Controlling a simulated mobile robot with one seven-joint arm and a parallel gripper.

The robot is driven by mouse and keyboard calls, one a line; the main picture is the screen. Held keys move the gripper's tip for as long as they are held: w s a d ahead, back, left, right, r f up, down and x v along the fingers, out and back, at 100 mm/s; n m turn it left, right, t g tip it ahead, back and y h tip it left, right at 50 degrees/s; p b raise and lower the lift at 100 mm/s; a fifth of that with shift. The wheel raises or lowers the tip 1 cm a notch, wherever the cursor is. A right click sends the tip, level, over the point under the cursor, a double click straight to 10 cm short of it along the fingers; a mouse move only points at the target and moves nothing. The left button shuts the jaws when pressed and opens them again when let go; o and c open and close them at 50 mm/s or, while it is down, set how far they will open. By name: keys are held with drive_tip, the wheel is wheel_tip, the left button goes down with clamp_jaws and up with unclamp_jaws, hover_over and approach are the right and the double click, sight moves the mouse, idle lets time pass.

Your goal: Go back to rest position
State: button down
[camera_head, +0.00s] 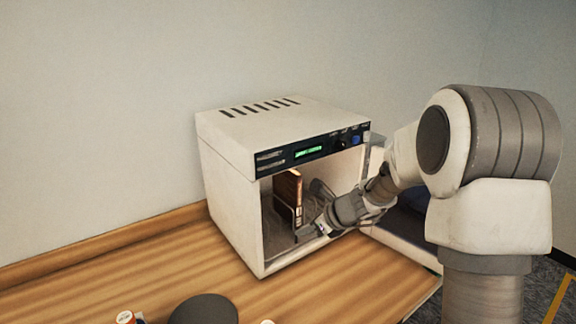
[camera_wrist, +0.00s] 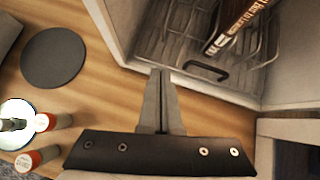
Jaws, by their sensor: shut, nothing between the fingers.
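My gripper (camera_wrist: 160,75) is shut and empty in the wrist view, its fingers together near the front edge of a white box-like machine. In the head view my arm reaches from the right to the machine's open front, and the gripper (camera_head: 312,232) is at the opening. The white machine (camera_head: 228,190) stands on the wooden table with a green display on its upper front panel. A brown book-like item (camera_head: 288,190) stands in a wire rack inside; it also shows in the wrist view (camera_wrist: 232,28).
The wire rack (camera_wrist: 180,35) with a dark handle sits inside the machine. A dark round disc (camera_wrist: 53,57) and orange-and-white bottles (camera_wrist: 45,122) lie on the wooden table (camera_head: 150,270). The machine's door (camera_head: 405,240) is open at the right, partly behind my arm.

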drive_tip(key=s+r+n, duration=0.8)
drive_tip(key=s+d+r+n+h, duration=0.2)
drive_tip(key=s+n, duration=0.4)
drive_tip(key=s, duration=0.2)
drive_tip(key=s+d+r+n+h, duration=0.2)
drive_tip(key=s+d+n, duration=0.1)
drive_tip(key=s+n, duration=0.3)
drive_tip(key=s+d+r+n+h, duration=0.2)
drive_tip(key=s+n, duration=0.4)
drive_tip(key=s, duration=0.4)
drive_tip(key=shift+s+d+r+g, duration=0.25)
drive_tip(key=shift+s+d+g, duration=0.05)
drive_tip(key=shift+d, duration=0.3)
